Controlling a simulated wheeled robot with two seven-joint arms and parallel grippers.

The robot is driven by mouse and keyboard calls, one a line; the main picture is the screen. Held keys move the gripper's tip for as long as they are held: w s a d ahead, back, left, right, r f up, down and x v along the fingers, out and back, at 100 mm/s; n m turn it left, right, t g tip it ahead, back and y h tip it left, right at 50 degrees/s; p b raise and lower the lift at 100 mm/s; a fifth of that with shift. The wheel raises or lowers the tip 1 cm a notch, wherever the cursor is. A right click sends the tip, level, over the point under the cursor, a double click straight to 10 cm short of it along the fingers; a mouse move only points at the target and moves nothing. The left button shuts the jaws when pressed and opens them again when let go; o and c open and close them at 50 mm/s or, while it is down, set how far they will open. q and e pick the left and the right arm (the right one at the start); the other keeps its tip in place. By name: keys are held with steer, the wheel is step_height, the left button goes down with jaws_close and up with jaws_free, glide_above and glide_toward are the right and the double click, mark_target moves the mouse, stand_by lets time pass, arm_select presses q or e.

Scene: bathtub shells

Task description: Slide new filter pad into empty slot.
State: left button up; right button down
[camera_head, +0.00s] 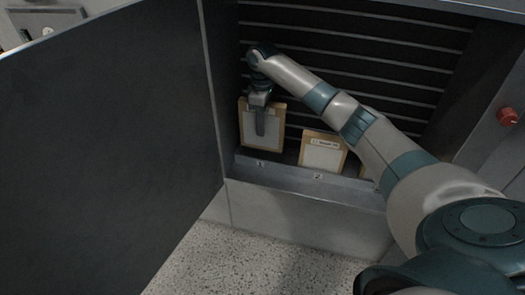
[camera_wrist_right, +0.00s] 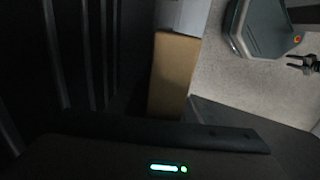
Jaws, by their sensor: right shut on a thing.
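My right gripper (camera_head: 262,118) is inside the open cabinet, shut on a tan-edged filter pad (camera_head: 247,132) with a pale face. The pad is upright at the slot marked 1, at the left end of the grey ledge (camera_head: 285,172). Its lower edge is close to the ledge; I cannot tell how far it is seated. A second tan-edged pad (camera_head: 323,158) with a printed label stands at the slot marked 2. The part of the ledge further right is mostly hidden by my right arm. In the right wrist view a tan panel (camera_wrist_right: 173,80) shows ahead of the dark gripper body.
The large dark cabinet door (camera_head: 105,140) stands open on the left. Dark horizontal slats (camera_head: 345,55) line the cabinet's back. A red knob (camera_head: 507,117) is on the right frame. The speckled floor (camera_head: 255,262) in front is clear.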

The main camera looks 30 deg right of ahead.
mark_target(263, 143)
step_height(263, 143, down, 4)
steer(key=shift+r+p, duration=0.1)
steer(key=shift+p, duration=0.5)
steer(key=shift+f, duration=0.5)
steer(key=shift+f+p, duration=0.6)
steer(key=shift+f, duration=1.25)
steer(key=c, duration=1.5)
jaws_free()
steer(key=shift+f, duration=0.1)
steer(key=shift+c, duration=0.2)
